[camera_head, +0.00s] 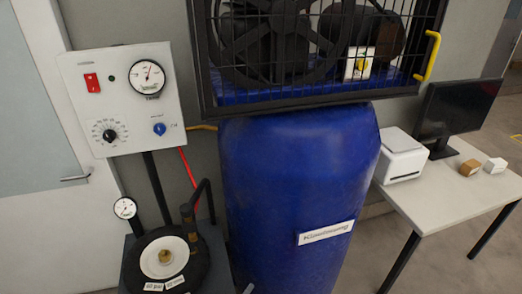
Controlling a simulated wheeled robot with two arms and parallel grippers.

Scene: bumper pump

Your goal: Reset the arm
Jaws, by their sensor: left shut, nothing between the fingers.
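Only a small pale tip, which seems to be my left gripper (248,288), shows at the bottom edge, just right of the pump base. It is shut, and it appears apart from the pump parts. The rest of that arm is out of view. My right gripper is not in view. The pump unit (165,256) at the lower left has a round black top with a pale disc, and a bent black pipe (207,190) rises behind it. A small gauge (125,208) stands at its left.
A white control panel (110,78) carries a red switch (92,82), a dial gauge (148,77), a black knob (109,135) and a blue knob (159,129). A large blue tank (285,180) stands in the middle under a caged fan (275,45). A white table (450,195) stands right.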

